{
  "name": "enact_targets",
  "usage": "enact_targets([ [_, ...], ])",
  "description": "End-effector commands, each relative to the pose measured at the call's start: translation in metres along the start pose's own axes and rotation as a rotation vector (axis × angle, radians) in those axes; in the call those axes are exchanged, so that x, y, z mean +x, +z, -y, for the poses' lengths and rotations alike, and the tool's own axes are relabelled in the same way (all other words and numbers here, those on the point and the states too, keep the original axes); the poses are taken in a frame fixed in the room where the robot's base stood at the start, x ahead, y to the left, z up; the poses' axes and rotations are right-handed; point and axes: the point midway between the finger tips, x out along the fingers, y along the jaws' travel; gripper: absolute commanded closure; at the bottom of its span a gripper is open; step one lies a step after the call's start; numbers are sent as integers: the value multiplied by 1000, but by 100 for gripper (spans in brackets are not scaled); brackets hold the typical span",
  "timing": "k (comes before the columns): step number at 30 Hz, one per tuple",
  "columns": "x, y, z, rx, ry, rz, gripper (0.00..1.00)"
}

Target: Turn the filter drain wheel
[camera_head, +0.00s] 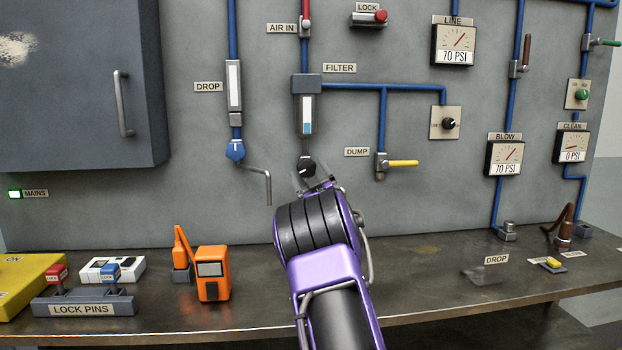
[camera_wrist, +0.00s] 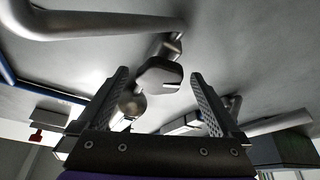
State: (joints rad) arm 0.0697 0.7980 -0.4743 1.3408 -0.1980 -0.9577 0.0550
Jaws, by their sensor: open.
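The filter (camera_head: 304,105) is a clear-bowled unit on the grey wall panel, under a FILTER label. Its drain wheel (camera_head: 306,165) is a small dark knob at the bottom. In the wrist view the dark faceted drain wheel (camera_wrist: 158,78) lies between and just beyond the fingertips, with a short metal stem behind it. My gripper (camera_head: 314,184) is just below the wheel, fingers pointing up at it. In the wrist view my gripper (camera_wrist: 160,88) is open, with visible room on both sides of the wheel. My arm hides part of the fingers in the head view.
A bent grey pipe (camera_head: 262,178) hangs just left of my gripper and crosses close by in the wrist view (camera_wrist: 90,25). The yellow DUMP lever (camera_head: 402,163) is to the right. An orange device (camera_head: 212,273) and a lock-pins block (camera_head: 84,305) stand on the bench.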

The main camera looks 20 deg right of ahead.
Motion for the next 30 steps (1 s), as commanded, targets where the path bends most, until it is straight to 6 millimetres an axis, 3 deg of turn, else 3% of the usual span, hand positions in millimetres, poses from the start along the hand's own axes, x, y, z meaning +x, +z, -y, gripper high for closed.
enact_targets([
  [8,-26,0,0,2,1,2,0],
  [24,-132,0,-1,2,1,3,0],
  [30,-162,0,0,1,0,1,0],
])
